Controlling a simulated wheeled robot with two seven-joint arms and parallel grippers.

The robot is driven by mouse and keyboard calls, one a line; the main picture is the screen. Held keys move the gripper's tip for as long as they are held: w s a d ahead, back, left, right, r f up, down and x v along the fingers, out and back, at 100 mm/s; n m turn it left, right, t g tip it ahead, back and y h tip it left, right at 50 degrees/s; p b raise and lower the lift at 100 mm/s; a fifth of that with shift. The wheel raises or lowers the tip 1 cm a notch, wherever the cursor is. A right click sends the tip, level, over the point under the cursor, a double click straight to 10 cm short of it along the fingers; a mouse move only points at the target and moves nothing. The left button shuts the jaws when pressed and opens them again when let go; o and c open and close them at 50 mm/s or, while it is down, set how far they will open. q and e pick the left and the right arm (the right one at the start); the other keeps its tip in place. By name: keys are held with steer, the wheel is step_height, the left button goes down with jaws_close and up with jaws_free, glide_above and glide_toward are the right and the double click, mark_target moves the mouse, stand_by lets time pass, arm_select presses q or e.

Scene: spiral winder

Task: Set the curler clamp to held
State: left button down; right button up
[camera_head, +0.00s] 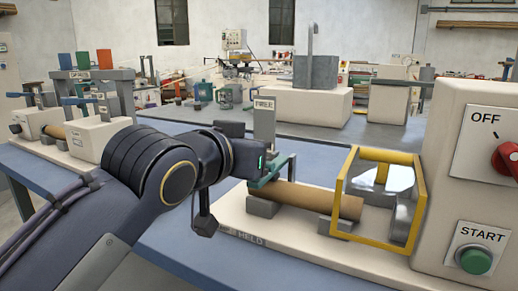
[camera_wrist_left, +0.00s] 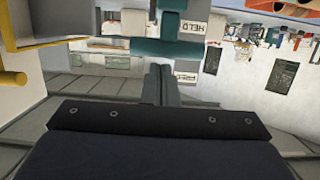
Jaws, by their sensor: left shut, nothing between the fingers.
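The curler clamp has a teal part (camera_head: 267,179) beside the left end of a brown cylinder (camera_head: 312,199). In the left wrist view a teal bar and post (camera_wrist_left: 150,47) lie just beyond the fingertips. HELD is also printed on the machine's base edge (camera_head: 250,240). My left gripper (camera_wrist_left: 161,70) is shut and empty, close to the teal bar; I cannot tell whether it touches. In the head view its body hides part of the clamp. My right gripper is not in view.
A yellow guard frame (camera_head: 385,238) stands right of the cylinder. Further right are a red OFF knob (camera_head: 507,158) and a green START button (camera_head: 474,260). A grey upright sign (camera_head: 264,125) stands behind the gripper. Similar machines stand on the blue table at the back left.

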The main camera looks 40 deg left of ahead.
arm_select(q)
steer(key=shift+s+d+f+b, duration=0.15)
steer(key=shift+f+b, duration=0.25)
steer(key=shift+f, duration=0.35)
steer(key=shift+s+f+b, duration=0.15)
steer(key=shift+f+b, duration=0.25)
steer(key=shift+f, duration=0.3)
steer(key=r+p, duration=0.1)
steer(key=r, duration=0.1)
steer(key=r+p, duration=0.1)
steer(key=w+r+p, duration=0.1)
steer(key=r, duration=0.1)
steer(key=shift+w+a+r+p, duration=0.1)
steer(key=shift+a+r+p, duration=0.2)
steer(key=s+d+f+p, duration=0.1)
steer(key=s+d+f, duration=0.2)
steer(key=s, duration=0.6)
steer(key=shift+t, duration=0.3)
